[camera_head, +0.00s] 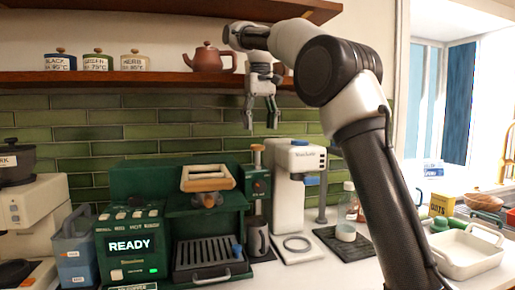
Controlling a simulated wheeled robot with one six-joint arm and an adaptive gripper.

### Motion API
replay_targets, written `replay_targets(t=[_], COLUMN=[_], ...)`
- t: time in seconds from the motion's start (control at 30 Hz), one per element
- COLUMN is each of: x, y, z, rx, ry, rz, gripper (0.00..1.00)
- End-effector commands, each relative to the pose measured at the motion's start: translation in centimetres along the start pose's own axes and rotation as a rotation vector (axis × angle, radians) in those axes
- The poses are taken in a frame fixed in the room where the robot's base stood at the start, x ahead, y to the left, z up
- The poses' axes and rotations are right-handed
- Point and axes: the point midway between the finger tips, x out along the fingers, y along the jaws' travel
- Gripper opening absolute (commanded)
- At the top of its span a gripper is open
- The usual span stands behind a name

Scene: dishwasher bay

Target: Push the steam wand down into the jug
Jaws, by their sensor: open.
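What looks like the steam wand is an upright post with an orange-tan knob (257,150) on top, at the right side of the green machine. Its lower part runs down toward a small dark grey jug (256,240) on the counter. Whether the wand's tip is inside the jug is too small to tell. My gripper (261,124) hangs pointing down above the knob in the picture, fingers apart and empty. A gap shows between the fingertips and the knob.
The green machine (150,172) with a drip tray (208,254) and a READY panel (129,245) stands left of the jug. A white machine (288,205) stands close on the right. A shelf (150,77) with a teapot (210,60) runs behind my gripper.

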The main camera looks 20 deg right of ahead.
Motion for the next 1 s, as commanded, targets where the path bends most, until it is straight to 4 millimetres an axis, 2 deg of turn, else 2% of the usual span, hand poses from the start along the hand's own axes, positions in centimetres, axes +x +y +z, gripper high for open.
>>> replay_targets(t=[0.17, 0.6, 0.73, 0.97, 1.0], x=[0.6, 7.0, 7.7, 7.8, 7.8], y=[-0.5, -0.5, -0.5, -0.5, -0.5], z=[-0.8, -0.7, -0.7, -0.7, -0.7], rx=[-0.005, -0.004, -0.004, -0.004, -0.004], ry=[-0.011, -0.01, -0.009, -0.008, -0.008], rz=[0.001, 0.001, 0.001, 0.001, 0.001], gripper=[0.6, 0.6, 0.6, 0.6, 0.56])
